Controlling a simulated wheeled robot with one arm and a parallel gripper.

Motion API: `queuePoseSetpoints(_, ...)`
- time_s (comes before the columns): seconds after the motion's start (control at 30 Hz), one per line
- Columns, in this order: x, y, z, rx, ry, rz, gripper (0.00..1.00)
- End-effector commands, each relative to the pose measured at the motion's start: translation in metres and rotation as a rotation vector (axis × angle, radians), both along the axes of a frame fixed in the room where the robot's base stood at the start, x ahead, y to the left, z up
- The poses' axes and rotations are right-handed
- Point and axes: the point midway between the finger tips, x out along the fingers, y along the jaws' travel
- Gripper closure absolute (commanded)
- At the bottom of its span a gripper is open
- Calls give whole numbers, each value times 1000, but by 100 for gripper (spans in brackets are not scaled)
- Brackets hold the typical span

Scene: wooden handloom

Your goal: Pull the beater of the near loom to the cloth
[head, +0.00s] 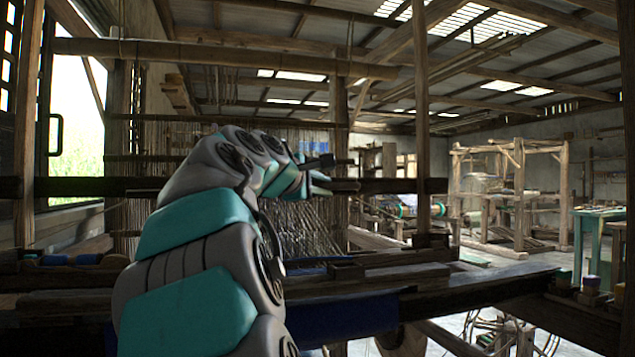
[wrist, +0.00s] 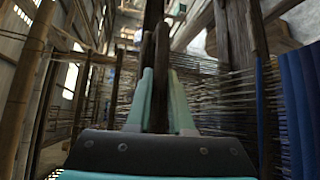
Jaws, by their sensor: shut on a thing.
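The near loom's beater shows as a dark horizontal wooden bar (head: 400,186) across the middle of the head view, in front of the warp threads (head: 300,228). My gripper (head: 326,176) reaches it from the front, and my arm hides part of the bar. In the wrist view my gripper (wrist: 155,50) has its two teal fingers close together, shut on a dark wooden bar (wrist: 153,12). The exact contact is dim. Dark blue cloth (head: 345,320) lies at the loom's near front beam, apart from the beater. Blue cloth (wrist: 296,95) also shows at the right of the wrist view.
Upright loom posts (head: 422,120) and an overhead beam (head: 220,58) frame the work area. The front beam (head: 480,290) crosses below my arm. A second loom (head: 515,190) and a green table (head: 597,225) stand farther right, with open floor between.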

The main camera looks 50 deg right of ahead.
Motion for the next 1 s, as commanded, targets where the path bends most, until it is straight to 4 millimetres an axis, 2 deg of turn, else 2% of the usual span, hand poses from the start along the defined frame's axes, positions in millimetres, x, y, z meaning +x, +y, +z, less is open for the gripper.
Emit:
queuePoseSetpoints(0.03,-9,7,11,-8,-2,3,100)
queuePoseSetpoints(0.5,-69,40,21,-3,8,3,100)
queuePoseSetpoints(0.67,-77,43,20,0,9,2,100)
queuePoseSetpoints(0.97,-77,42,18,2,12,1,100)
queuePoseSetpoints(1.0,-77,42,18,2,12,0,77)
